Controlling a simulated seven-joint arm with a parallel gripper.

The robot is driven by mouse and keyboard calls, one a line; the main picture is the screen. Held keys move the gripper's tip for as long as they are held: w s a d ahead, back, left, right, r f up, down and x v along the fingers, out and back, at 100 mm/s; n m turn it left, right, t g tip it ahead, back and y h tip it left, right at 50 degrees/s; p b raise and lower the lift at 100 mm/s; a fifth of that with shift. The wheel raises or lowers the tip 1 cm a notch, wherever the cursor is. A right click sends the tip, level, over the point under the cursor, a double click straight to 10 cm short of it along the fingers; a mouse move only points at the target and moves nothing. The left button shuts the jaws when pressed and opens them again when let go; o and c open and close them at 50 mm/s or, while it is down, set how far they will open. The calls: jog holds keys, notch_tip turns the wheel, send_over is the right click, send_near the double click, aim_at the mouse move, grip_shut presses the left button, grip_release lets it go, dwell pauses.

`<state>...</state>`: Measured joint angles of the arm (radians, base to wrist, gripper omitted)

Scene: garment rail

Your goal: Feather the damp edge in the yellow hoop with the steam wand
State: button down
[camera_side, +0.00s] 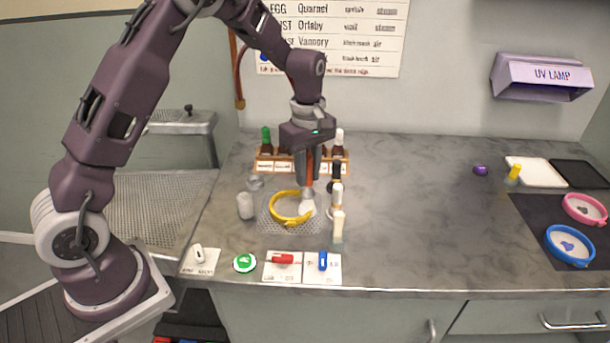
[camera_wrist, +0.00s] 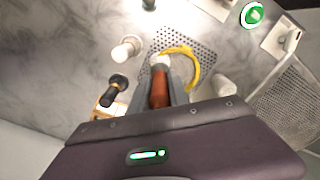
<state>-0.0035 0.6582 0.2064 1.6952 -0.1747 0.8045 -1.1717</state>
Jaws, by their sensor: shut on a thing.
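The yellow hoop (camera_side: 291,222) lies on a perforated metal plate (camera_side: 270,205); part of it also shows in the wrist view (camera_wrist: 195,72). My gripper (camera_side: 309,180) points down and is shut on a brush-like tool with a red-brown handle (camera_wrist: 160,87) and a pale, flared head (camera_side: 307,207). The head is at the hoop's right side, low over the plate; I cannot tell whether it touches. No damp edge can be made out. A copper-red hose (camera_side: 238,70) with a brass-coloured end (camera_side: 240,103) hangs at the wall.
A bottle rack (camera_side: 265,165) stands behind the plate, and bottles (camera_side: 338,225) stand close on its right. A white cup (camera_side: 245,206) is at its left. Switches (camera_side: 283,259) line the front edge. Pink (camera_side: 583,209) and blue (camera_side: 570,246) hoops lie far right. The counter's middle is clear.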

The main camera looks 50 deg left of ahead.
aim_at(308, 151)
jog(key=shift+w+a, duration=0.15)
jog(key=shift+w, duration=0.1)
notch_tip(308, 151, up, 7)
dwell(0.6)
dwell(0.3)
